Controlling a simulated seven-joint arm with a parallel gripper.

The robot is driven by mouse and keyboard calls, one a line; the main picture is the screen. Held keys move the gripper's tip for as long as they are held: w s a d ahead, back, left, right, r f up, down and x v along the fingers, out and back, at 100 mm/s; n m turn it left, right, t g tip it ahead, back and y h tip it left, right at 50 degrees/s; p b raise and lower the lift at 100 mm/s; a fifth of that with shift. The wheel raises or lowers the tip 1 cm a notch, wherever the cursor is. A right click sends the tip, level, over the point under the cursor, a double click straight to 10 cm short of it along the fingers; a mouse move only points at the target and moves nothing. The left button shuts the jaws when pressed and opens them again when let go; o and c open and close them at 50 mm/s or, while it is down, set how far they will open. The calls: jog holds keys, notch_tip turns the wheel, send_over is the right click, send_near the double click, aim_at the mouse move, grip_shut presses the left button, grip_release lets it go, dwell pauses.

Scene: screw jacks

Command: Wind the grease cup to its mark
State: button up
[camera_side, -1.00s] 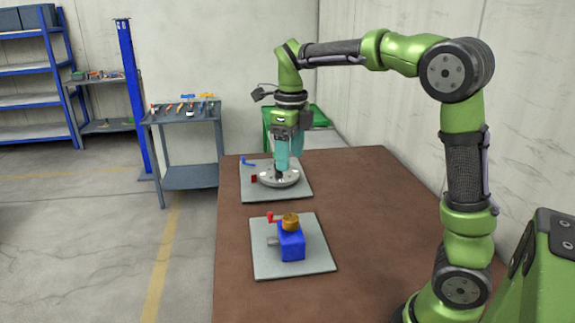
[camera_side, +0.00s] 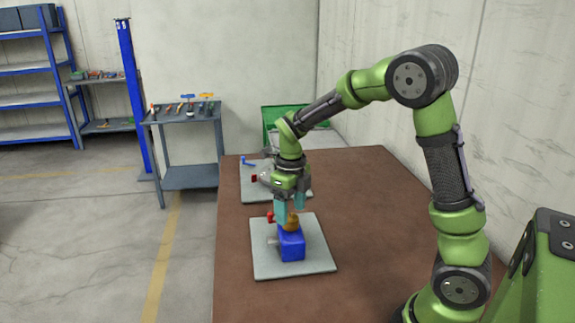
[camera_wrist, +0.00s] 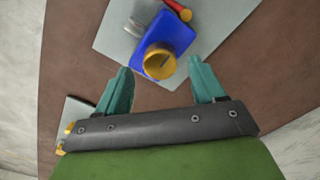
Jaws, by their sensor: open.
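The grease cup, a brass-yellow round cap (camera_side: 292,225), sits on top of a blue block (camera_side: 291,246) on the near grey plate (camera_side: 313,263). No mark can be made out.
A red-tipped part (camera_side: 270,217) stands beside the cup, also in the wrist view (camera_wrist: 178,9). A grey stub (camera_side: 272,241) sticks out of the block's left side. The far plate (camera_side: 255,190) carries a pale round part, partly hidden. The brown table (camera_side: 370,220) is clear on the right.

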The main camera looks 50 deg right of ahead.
jog(key=shift+f, duration=1.2)
jog(key=c, duration=1.1)
jog(key=shift+o, duration=0.2)
jog(key=shift+n, duration=0.4)
